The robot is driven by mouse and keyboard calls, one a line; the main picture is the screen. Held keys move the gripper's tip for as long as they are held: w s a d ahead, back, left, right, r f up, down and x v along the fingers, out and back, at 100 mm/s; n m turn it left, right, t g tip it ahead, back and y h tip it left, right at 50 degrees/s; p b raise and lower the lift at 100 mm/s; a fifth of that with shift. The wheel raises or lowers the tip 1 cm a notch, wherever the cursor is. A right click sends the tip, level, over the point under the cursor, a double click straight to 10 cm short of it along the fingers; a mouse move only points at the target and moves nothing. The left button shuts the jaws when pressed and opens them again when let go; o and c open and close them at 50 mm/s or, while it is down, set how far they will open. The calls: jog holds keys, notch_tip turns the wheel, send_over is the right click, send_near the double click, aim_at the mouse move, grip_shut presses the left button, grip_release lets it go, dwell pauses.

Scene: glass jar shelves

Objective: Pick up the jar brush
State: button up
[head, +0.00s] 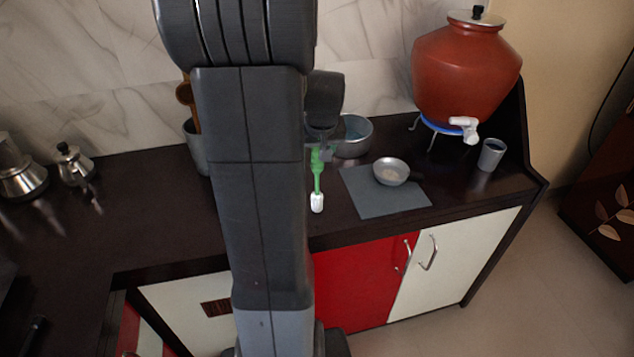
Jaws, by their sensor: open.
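The jar brush (317,184) has a green handle and a white head. It is on the dark counter, just right of my arm, with its white end towards the counter's front edge. My gripper (321,144) is at the far, green end of the brush, pointing down. The gripper is open, and its fingers are small and partly hidden, so I cannot tell whether they touch or surround the handle.
Right of the brush, a small pan (391,171) sits on a grey mat (378,204). A metal bowl (353,137) stands behind. A clay water pot (466,65) and a grey cup (491,155) stand farther right. A utensil holder (196,150) is left, partly behind my arm.

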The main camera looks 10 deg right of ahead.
jog(key=c, duration=1.1)
notch_tip(320, 180, up, 10)
jog(key=o, duration=0.5)
grip_shut()
jog(key=shift+f, duration=0.1)
